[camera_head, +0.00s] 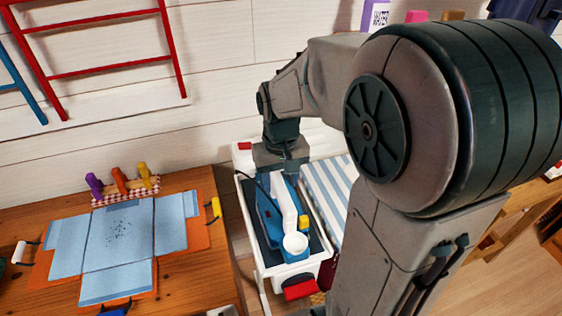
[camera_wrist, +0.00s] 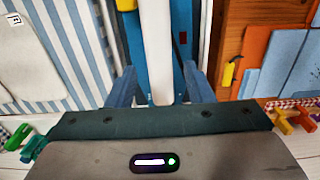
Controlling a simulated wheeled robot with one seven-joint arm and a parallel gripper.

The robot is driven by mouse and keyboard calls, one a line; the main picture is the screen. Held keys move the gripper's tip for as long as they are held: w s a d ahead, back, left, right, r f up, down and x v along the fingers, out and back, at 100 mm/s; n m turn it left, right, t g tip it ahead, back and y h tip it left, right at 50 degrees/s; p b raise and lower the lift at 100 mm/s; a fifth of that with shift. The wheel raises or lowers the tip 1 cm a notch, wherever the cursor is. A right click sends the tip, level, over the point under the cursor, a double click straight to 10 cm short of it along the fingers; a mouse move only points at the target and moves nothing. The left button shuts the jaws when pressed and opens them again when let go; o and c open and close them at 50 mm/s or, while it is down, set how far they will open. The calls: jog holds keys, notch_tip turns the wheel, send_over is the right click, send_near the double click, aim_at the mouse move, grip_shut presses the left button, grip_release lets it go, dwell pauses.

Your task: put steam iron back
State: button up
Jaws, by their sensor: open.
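The steam iron (camera_head: 276,216) is blue and white with a dark cord. In the head view it sits in a white tray with a dark lining (camera_head: 247,228), beside the striped ironing surface. My gripper (camera_head: 283,170) is above its far end, pointing down. In the wrist view the iron's white and blue body (camera_wrist: 157,50) runs up between my two blue-grey fingers (camera_wrist: 157,92). The fingers are open, one on each side of it. I cannot tell whether they touch it.
A wooden table (camera_head: 190,265) with light blue cloth pieces (camera_head: 117,240) and several colourful clamps stands to the left. The blue-striped surface (camera_head: 330,190) lies right of the tray. A white plank wall stands behind. My arm hides much of the right side.

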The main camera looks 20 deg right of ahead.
notch_tip(320, 180, up, 6)
jog(key=shift+r, duration=0.1)
jog(key=s+f+t, duration=0.2)
jog(key=s+t, duration=0.1)
jog(key=s, duration=0.8)
